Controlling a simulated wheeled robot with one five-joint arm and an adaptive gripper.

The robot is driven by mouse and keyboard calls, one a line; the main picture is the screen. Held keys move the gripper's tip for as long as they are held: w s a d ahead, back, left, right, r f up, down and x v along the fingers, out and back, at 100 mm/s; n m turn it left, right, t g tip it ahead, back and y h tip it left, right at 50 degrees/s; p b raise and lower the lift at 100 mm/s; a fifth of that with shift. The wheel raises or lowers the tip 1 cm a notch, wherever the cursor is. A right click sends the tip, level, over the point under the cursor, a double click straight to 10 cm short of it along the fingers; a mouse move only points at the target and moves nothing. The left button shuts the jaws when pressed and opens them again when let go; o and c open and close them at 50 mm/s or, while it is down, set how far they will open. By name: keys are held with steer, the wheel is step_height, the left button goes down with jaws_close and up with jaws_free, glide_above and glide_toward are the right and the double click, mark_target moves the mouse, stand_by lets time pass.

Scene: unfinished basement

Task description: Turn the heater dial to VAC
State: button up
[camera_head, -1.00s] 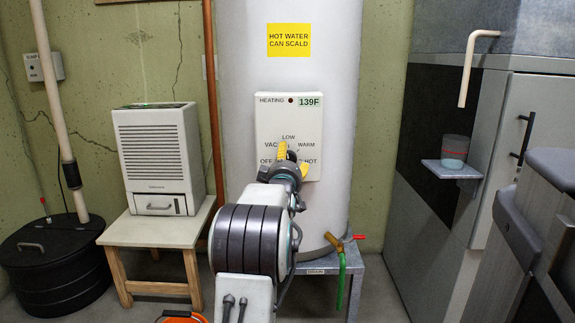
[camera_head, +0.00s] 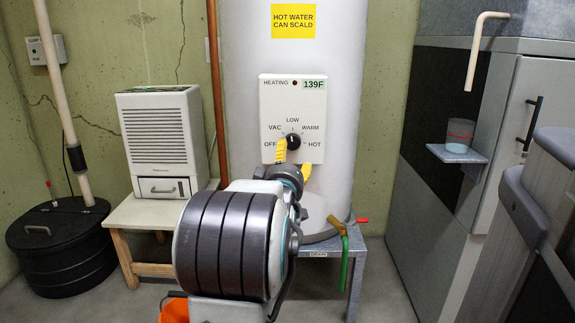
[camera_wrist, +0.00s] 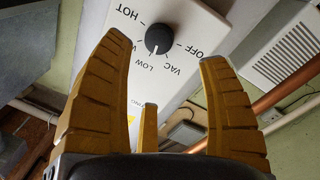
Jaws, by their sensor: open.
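The heater dial (camera_head: 293,141) is a round black knob on a white panel (camera_head: 268,95) marked OFF, VAC, LOW, WARM and HOT. In the wrist view the dial (camera_wrist: 158,39) shows whole, with its white mark pointing at about LOW. My gripper (camera_head: 292,156) has yellow ridged fingers and is just below the dial in the head view. In the wrist view my gripper (camera_wrist: 166,50) is open, its fingers spread to either side of the dial with nothing between them. The fingers look apart from the dial; the exact gap is unclear.
The panel is on a white water heater (camera_head: 340,60). A copper pipe (camera_head: 213,80) runs up its left side. A dehumidifier (camera_head: 158,140) stands on a wooden stool (camera_head: 130,215) at left. A drain valve (camera_head: 338,226) with a green hose is below right. A grey cabinet (camera_head: 420,220) is at right.

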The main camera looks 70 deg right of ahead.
steer(key=shift+s+a, duration=0.15)
steer(key=shift+a, duration=0.5)
steer(key=m+p, duration=0.5)
steer(key=m, duration=0.4)
glide_toward(293, 142)
steer(key=s+x, duration=0.1)
steer(key=x, duration=0.1)
steer(key=b+x, duration=0.2)
steer(key=w+b+x, duration=0.1)
steer(key=b+x, duration=0.1)
steer(key=x, duration=0.1)
steer(key=shift+a+f+b, duration=0.15)
steer(key=shift+f+b, duration=0.05)
steer(key=shift+b, duration=0.1)
steer(key=shift+x, duration=1.4)
steer(key=shift+r, duration=0.15)
